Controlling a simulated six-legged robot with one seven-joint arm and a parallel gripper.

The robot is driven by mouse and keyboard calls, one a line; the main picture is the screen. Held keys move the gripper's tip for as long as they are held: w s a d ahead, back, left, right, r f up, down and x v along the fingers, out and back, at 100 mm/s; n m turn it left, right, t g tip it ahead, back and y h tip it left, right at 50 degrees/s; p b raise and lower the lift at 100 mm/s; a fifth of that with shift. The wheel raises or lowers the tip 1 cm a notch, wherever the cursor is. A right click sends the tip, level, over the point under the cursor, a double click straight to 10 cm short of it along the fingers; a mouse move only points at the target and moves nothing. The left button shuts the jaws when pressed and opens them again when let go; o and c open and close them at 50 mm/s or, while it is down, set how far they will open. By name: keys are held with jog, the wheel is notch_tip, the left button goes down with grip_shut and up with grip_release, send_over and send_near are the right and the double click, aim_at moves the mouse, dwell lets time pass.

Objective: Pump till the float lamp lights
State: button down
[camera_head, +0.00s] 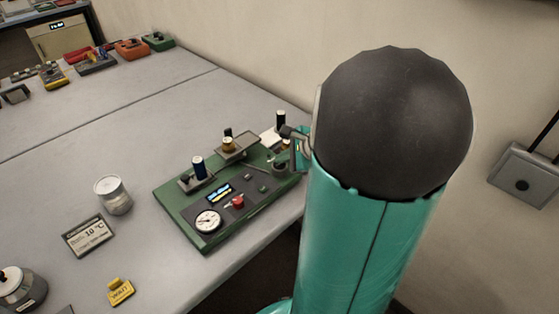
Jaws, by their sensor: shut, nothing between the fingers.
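A green board (180,213) lies near the table's right edge. It carries a round white gauge (208,221), a red knob (238,202) and a small lit blue display (219,192). A dark blue cylinder (198,168) and a brass cylinder (228,144) stand on grey blocks along its far side. A thin lever and small dark buttons sit at its right part. I cannot tell which part is the float lamp or the pump. My gripper (291,133) is shut and empty at the board's right end, partly hidden behind my teal arm; I cannot tell if it touches anything.
A clear jar with a white lid (113,195), a "Bath 10 °C" sign (89,236) and a yellow WAIT tag (120,291) stand left of the board. Several coloured devices line the far table. A grey wall box (524,174) is at right. The table's middle is clear.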

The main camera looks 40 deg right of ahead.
aim_at(283, 165)
dwell(0.4)
jog(key=shift+r, duration=1.2)
jog(key=shift+r, duration=0.15)
notch_tip(283, 165, up, 5)
jog(key=shift+f, duration=0.1)
dwell(2.8)
notch_tip(283, 165, up, 4)
jog(key=shift+f, duration=0.1)
dwell(0.4)
